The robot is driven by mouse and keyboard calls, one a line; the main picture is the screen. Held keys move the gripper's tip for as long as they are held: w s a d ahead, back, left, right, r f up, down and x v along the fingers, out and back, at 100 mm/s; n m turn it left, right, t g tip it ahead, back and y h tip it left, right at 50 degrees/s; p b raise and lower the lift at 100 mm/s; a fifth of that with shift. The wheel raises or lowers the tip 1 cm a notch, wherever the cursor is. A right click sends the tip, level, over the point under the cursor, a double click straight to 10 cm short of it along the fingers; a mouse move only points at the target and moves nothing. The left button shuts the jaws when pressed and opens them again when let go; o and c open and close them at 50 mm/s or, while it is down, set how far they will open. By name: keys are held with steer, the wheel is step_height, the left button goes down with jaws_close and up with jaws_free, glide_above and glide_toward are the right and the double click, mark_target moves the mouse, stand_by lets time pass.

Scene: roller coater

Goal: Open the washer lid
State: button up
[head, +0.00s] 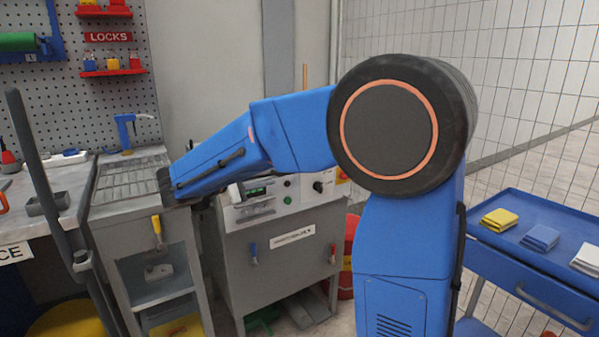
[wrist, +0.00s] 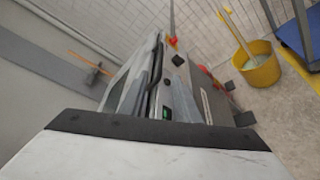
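The washer appears to be the grey cabinet (head: 290,262) with a control panel (head: 285,197), left of centre in the head view. A small green display and a black knob show on the panel. My blue arm crosses in front of its top, so the lid is mostly hidden there. In the wrist view the washer (wrist: 186,95) is seen steeply tilted, with a dark seam along its top. I cannot make out the lid's exact position. The pale, dark-edged end of my gripper (wrist: 155,130) fills the bottom of the wrist view.
A grey sink stand (head: 130,215) with a grated top adjoins the washer on the left. A blue cart (head: 510,235) with folded cloths stands at right. A yellow bucket (wrist: 258,68) stands on the floor beyond the washer in the wrist view. A mesh fence is behind.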

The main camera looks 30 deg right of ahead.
steer(key=x, duration=1.6)
steer(key=shift+w+d+f, duration=0.1)
steer(key=shift+d+f, duration=0.05)
steer(key=shift+d, duration=0.25)
jaws_close()
